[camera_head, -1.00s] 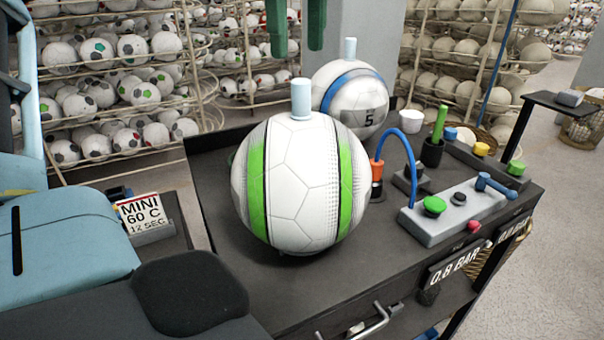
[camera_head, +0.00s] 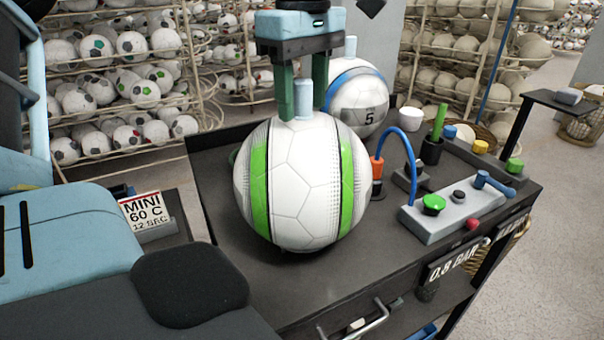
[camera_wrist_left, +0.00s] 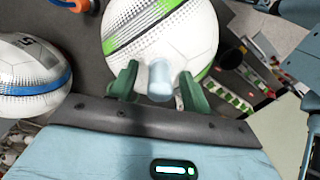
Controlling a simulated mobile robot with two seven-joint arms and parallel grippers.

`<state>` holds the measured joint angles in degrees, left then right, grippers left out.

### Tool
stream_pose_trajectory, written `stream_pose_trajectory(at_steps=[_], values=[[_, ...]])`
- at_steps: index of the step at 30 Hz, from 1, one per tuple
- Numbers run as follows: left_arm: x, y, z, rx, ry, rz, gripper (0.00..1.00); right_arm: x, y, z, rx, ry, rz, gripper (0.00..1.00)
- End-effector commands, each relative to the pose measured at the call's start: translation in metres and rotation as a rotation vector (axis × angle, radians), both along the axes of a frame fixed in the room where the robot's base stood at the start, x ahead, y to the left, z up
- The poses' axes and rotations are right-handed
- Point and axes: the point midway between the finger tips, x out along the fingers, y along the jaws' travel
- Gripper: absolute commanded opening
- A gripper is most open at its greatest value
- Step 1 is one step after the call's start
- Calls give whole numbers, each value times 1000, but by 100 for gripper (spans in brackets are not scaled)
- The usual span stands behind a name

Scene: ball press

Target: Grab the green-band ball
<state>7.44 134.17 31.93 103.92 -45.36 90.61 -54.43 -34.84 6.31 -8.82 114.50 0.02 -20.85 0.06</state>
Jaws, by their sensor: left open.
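The green-band ball (camera_head: 303,185) is white with two green bands and sits on the dark worktable (camera_head: 225,215). A pale blue peg (camera_head: 304,100) stands upright on its top. My left gripper (camera_head: 303,105) is above the ball, pointing down, with its green fingers open on both sides of the peg. In the left wrist view, the peg (camera_wrist_left: 160,80) stands between the two fingers (camera_wrist_left: 158,88), with a gap on each side, and the ball (camera_wrist_left: 165,30) is below. My right gripper is not in view.
A blue-band ball (camera_head: 357,97) stands close behind the green-band ball. To the right are a blue hose (camera_head: 402,140), a grey control box (camera_head: 455,210) and a green-handled tool in a cup (camera_head: 433,148). A sign (camera_head: 142,208) stands at the left.

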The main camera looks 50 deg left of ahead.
Motion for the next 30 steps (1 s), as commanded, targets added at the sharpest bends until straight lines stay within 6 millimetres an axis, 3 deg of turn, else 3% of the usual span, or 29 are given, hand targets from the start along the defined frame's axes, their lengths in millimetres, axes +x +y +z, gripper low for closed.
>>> stream_pose_trajectory(at_steps=[4,15,30], values=[[0,0,0,0,0,0,47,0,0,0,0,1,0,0],[0,0,0,0,0,1,0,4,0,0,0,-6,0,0],[0,0,2,0,-3,1,0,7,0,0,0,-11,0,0]])
